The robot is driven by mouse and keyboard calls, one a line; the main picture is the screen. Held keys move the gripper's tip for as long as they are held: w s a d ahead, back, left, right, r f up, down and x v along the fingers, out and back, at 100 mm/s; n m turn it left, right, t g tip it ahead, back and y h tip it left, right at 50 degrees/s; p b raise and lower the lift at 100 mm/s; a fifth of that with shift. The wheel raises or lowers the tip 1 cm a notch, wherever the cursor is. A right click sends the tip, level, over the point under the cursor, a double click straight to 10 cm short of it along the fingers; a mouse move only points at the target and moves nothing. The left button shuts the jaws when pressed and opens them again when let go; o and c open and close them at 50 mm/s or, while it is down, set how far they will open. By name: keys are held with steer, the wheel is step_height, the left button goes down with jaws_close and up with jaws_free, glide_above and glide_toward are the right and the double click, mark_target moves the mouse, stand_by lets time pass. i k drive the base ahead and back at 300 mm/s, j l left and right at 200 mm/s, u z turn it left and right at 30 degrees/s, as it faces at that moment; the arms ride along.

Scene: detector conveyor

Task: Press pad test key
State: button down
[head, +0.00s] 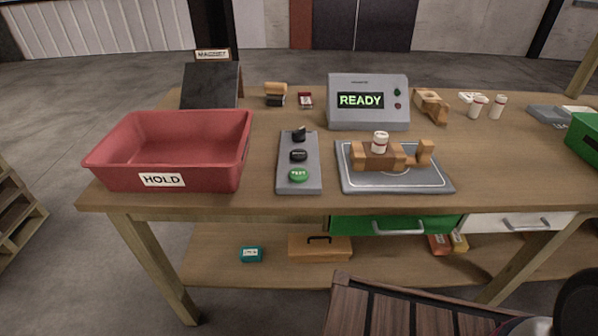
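A grey key pad (312,178) lies on the wooden bench, between the red bin and a grey plate. Its green key marked TEST (299,175) is at the near end. A black key (298,155) sits in the middle and a black knob (299,134) at the far end. Nothing covers the pad. Behind it to the right stands a grey detector box (368,117) whose screen reads READY in green. My gripper is not in view; only a dark rounded part, probably of my arm, shows at the bottom right corner.
A red HOLD bin (208,177) stands left of the pad. Right of it, a grey plate (420,183) bears wooden blocks (375,160) and a white bottle (380,142). More bottles stand at the back right. The bench's front edge (260,204) is just below the pad.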

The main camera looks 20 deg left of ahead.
mark_target(297, 174)
steer(key=k+j+z, duration=0.15)
steer(key=j+z, duration=0.15)
steer(key=j, duration=0.2)
steer(key=k+j+z, duration=0.25)
steer(key=j, duration=0.2)
steer(key=k+j+z, duration=0.55)
steer(key=j, duration=0.25)
steer(key=i, duration=0.05)
